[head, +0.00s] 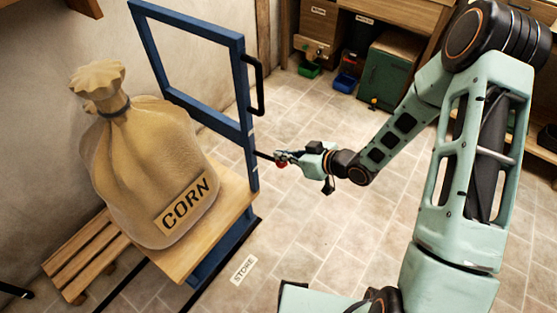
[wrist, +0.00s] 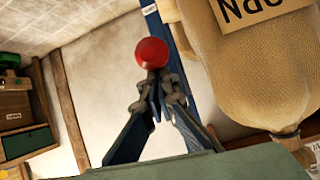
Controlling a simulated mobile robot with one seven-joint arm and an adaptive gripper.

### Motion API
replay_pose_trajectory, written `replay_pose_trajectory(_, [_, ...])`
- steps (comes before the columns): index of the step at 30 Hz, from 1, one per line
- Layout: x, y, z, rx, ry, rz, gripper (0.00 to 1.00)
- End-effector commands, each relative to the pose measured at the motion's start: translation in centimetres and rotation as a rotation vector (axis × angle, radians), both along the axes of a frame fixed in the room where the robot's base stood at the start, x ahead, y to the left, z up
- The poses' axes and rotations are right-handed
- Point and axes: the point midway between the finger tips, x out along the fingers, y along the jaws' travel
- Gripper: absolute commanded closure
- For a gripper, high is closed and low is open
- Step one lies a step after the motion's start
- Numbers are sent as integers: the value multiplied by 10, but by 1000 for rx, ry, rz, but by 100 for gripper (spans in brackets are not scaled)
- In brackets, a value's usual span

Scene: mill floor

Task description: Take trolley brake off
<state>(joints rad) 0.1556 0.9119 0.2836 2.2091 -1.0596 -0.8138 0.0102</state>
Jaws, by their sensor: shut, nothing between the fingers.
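The blue trolley (head: 243,88) has a wooden deck (head: 185,268) and carries a tied sack marked CORN (head: 150,165). A short dark brake lever (head: 263,155) sticks out from its right post towards my gripper (head: 281,158). A red knob (head: 281,164) shows at my fingertips. In the wrist view the red knob (wrist: 151,53) is just beyond my fingertips (wrist: 155,78), which are closed together with nothing between them. I cannot tell whether they touch the knob. The lever's shaft is mostly hidden in the wrist view.
A black handle (head: 258,88) is on the trolley's upper right post. A slatted wooden pallet (head: 85,258) lies at left by the wall. A bench with a green cabinet (head: 388,75) stands at the back. A floor label reads STORE (head: 243,269). Tiled floor right of the trolley is open.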

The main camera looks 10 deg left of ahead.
Motion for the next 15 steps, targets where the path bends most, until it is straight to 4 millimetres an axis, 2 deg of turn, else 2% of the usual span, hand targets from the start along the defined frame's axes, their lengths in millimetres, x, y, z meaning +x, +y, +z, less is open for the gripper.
replay_pose_trajectory(1, [1,-4,-15,30,-8,-4,100])
replay_pose_trajectory(15, [-1,-15,-55,345,-141,-3,100])
